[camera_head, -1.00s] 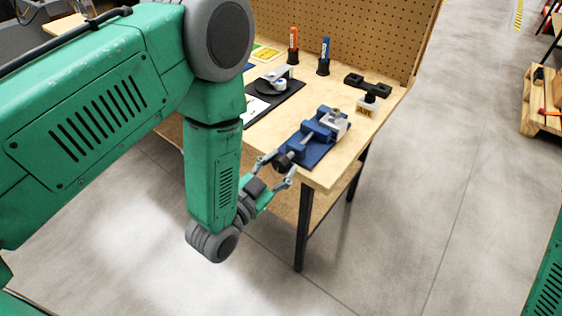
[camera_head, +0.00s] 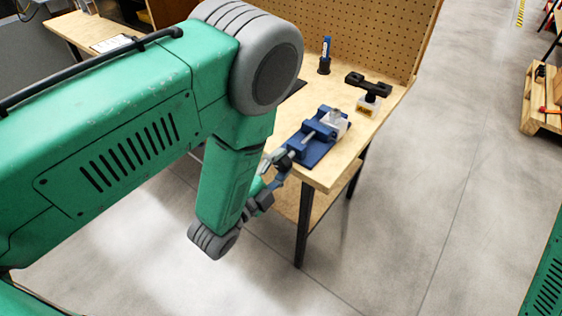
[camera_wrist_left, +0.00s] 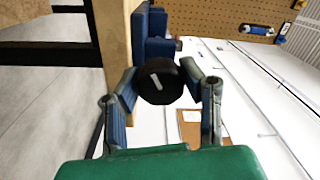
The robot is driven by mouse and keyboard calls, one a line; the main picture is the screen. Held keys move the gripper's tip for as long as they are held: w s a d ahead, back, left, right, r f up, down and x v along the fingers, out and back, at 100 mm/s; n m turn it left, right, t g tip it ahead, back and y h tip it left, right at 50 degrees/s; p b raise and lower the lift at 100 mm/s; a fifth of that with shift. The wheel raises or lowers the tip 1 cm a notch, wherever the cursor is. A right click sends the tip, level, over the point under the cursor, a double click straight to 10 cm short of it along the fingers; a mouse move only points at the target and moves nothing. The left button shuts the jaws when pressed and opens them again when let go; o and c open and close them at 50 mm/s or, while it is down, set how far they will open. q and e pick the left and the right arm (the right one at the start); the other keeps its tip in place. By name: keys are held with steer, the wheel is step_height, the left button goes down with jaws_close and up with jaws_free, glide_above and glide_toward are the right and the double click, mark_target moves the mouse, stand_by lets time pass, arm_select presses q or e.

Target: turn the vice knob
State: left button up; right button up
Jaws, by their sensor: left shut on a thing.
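The blue vice (camera_head: 318,140) sits on its base near the front corner of the wooden workbench, with a pale block in its jaws. Its dark round knob (camera_wrist_left: 160,82) faces the left wrist camera, with a light bar mark on its face. My left gripper (camera_head: 279,163) is at the knob end of the vice, by the bench's front edge. In the left wrist view its two fingers (camera_wrist_left: 160,76) are on either side of the knob, shut on it. My forearm hides part of the bench in the head view. My right gripper is out of view.
A pegboard (camera_head: 372,35) closes the bench's back. Floor to the right is clear up to a wooden pallet (camera_head: 543,103).

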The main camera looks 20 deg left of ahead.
arm_select(q)
steer(key=m, duration=0.5)
steer(key=shift+s+d+f+m+p, duration=0.1)
steer(key=shift+s+f+m+p, duration=0.15)
steer(key=shift+m+p, duration=0.15)
steer(key=m, duration=0.4)
steer(key=shift+m+h+p, duration=0.3)
steer(key=m+p, duration=0.1)
steer(key=m, duration=0.4)
steer(key=shift+r+m+g, duration=0.1)
steer(key=shift+m+g, duration=0.2)
steer(key=shift+g, duration=0.1)
steer(key=shift+m+p, duration=0.4)
steer(key=shift+m, duration=2.2)
steer(key=o, duration=1.2)
steer(key=shift+c, duration=0.2)
steer(key=shift+w+r, duration=0.1)
steer(key=shift+w, duration=0.05)
steer(key=shift+r, duration=0.1)
